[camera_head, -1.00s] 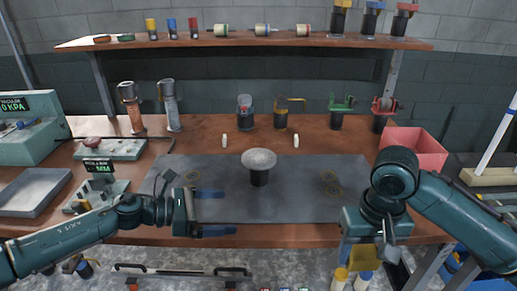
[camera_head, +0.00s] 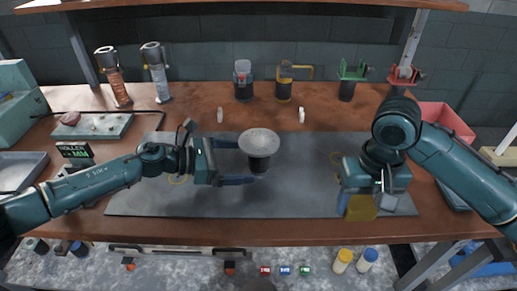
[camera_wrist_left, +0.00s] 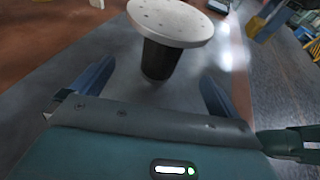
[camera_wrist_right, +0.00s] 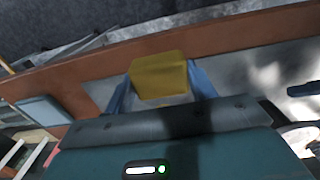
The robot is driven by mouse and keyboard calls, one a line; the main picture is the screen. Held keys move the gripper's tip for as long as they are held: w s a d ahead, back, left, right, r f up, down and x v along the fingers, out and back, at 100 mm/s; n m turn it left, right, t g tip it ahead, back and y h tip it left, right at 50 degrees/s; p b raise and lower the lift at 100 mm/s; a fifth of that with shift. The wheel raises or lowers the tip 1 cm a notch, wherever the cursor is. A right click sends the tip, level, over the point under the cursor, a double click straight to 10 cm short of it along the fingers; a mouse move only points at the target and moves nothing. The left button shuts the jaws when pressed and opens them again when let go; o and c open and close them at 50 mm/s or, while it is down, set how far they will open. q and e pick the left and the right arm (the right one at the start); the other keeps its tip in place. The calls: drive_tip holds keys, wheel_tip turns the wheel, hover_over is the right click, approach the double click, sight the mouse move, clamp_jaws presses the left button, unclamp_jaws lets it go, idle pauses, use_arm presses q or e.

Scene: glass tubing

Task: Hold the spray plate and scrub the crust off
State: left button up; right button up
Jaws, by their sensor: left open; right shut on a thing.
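The spray plate (camera_head: 259,141) is a pale speckled disc on a black stem, standing upright on the grey mat (camera_head: 290,207). It also shows in the left wrist view (camera_wrist_left: 172,20), with small dark spots on its top. My left gripper (camera_head: 247,162) is open, its fingers pointing right on either side of the stem; in the left wrist view (camera_wrist_left: 153,88) the stem stands between and just beyond the fingertips. My right gripper (camera_head: 362,203) is shut on a yellow block (camera_head: 361,208), seen also in the right wrist view (camera_wrist_right: 158,78), held near the mat's right front part.
Behind the mat stand two tall cylinders (camera_head: 157,73), dark bottles (camera_head: 243,82) and clamp-topped posts (camera_head: 347,82). A red bin (camera_head: 447,119) is at the right. The front middle of the mat is clear.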

sight(255, 160)
use_arm(q)
drive_tip(key=shift+b+x, duration=0.8)
drive_tip(key=shift+x, duration=1.75)
use_arm(e)
drive_tip(key=shift+f, duration=0.85)
use_arm(q)
drive_tip(key=shift+c, duration=0.3)
drive_tip(key=c, duration=1.4)
